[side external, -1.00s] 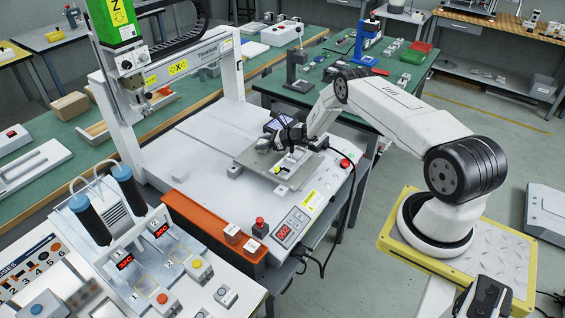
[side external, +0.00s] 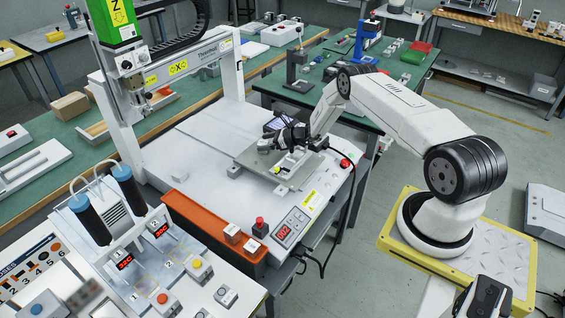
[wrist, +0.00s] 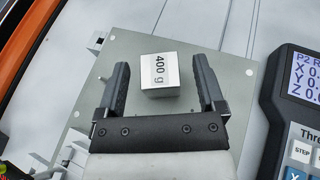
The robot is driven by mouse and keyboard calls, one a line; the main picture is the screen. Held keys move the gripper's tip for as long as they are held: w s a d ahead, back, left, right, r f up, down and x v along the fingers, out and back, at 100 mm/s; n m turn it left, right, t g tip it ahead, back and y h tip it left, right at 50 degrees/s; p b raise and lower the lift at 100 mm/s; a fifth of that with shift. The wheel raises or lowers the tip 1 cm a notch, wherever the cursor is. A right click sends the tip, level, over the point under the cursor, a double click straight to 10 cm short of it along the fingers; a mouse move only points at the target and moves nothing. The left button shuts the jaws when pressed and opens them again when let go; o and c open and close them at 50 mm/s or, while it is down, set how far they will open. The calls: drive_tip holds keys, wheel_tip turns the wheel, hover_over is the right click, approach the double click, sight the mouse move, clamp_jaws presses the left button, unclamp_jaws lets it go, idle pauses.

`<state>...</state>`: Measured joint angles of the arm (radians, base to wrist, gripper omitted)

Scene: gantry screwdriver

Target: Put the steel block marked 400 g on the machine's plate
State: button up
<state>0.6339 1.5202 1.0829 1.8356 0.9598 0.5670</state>
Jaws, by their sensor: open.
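The steel block marked 400 g (wrist: 160,76) sits on the machine's grey metal plate (wrist: 108,62), its label facing up in the wrist view. My gripper (wrist: 162,68) is open, with one finger on each side of the block and a visible gap on both sides. In the side view my gripper (side external: 284,138) is low over the plate (side external: 246,160), toward its back. The block is hard to make out there beside the dark fingers.
A handheld control pendant (wrist: 298,115) lies to the right of the plate. An orange rail (side external: 195,215) with two small labelled blocks (side external: 232,233) runs along the machine's front. A small grey block (side external: 234,171) stands left of the plate.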

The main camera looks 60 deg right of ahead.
sight(263, 142)
drive_tip(key=shift+s+d+r, duration=0.2)
drive_tip(key=shift+s, duration=0.25)
drive_tip(key=v, duration=0.3)
wheel_tip(263, 142, up, 7)
drive_tip(key=shift+w, duration=0.15)
idle(0.4)
drive_tip(key=s+a+r+n+g, duration=0.4)
drive_tip(key=a+n, duration=0.3)
drive_tip(key=a, duration=0.2)
drive_tip(key=s+a+r+n+g, duration=0.3)
drive_tip(key=s+a+n+g, duration=0.2)
drive_tip(key=a+n, duration=0.3)
drive_tip(key=s+a+r+n+h, duration=0.2)
drive_tip(key=s+a+r+n, duration=0.2)
drive_tip(key=s+n, duration=0.4)
drive_tip(key=s+a+r+n+g+h, duration=0.1)
drive_tip(key=s+a+r+n+h, duration=0.2)
drive_tip(key=s+n, duration=0.5)
drive_tip(key=shift+s+a+r+n, duration=0.3)
drive_tip(key=shift+a+r, duration=0.1)
drive_tip(key=shift+a, duration=0.5)
